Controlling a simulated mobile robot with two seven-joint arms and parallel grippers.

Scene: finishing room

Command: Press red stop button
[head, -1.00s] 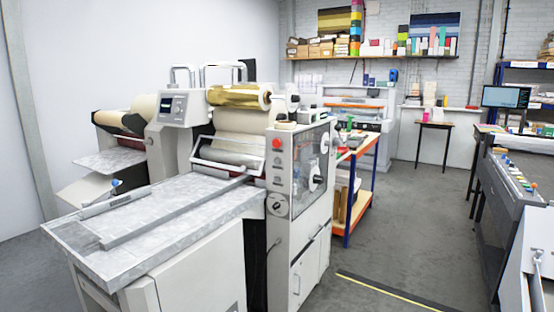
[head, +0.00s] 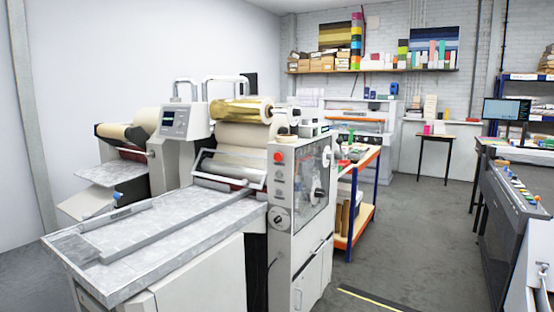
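The red stop button (head: 278,157) is a small round red knob at the top of the control panel (head: 279,203) on the front of the laminating machine (head: 200,221). Several smaller dark controls and a round dial (head: 279,219) sit below it on the same panel. The button is unobstructed in the head view. Neither of my grippers shows in this view.
The machine's flat feed table (head: 165,238) juts out to the left of the panel. Open grey floor (head: 415,230) lies to the right, with a yellow floor line (head: 375,300). A shelf trolley (head: 358,205) stands behind the machine. A long grey machine (head: 505,225) stands at the right.

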